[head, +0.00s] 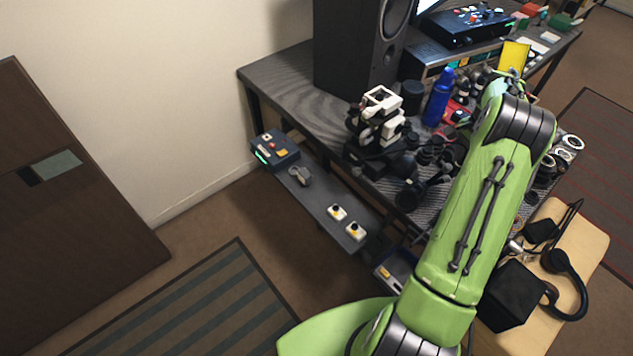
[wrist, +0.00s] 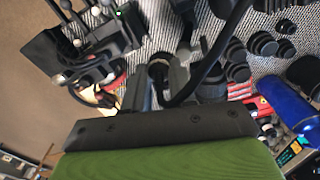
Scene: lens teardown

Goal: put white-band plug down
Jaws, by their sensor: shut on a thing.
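My gripper (wrist: 160,88) shows in the wrist view, with its two grey fingers close together over the desk. It is shut on a small dark round piece (wrist: 160,70), which I take to be the white-band plug; its band is not clear. I cannot tell whether the piece touches the desk. In the head view my green arm reaches over the desk's right part and hides the gripper and the held piece.
The patterned desk (head: 285,75) holds a tall speaker (head: 350,50), a white-and-black device (head: 378,115), a blue bottle (head: 437,98) and several black lens parts (wrist: 237,55). A low shelf (head: 315,200) runs below the desk.

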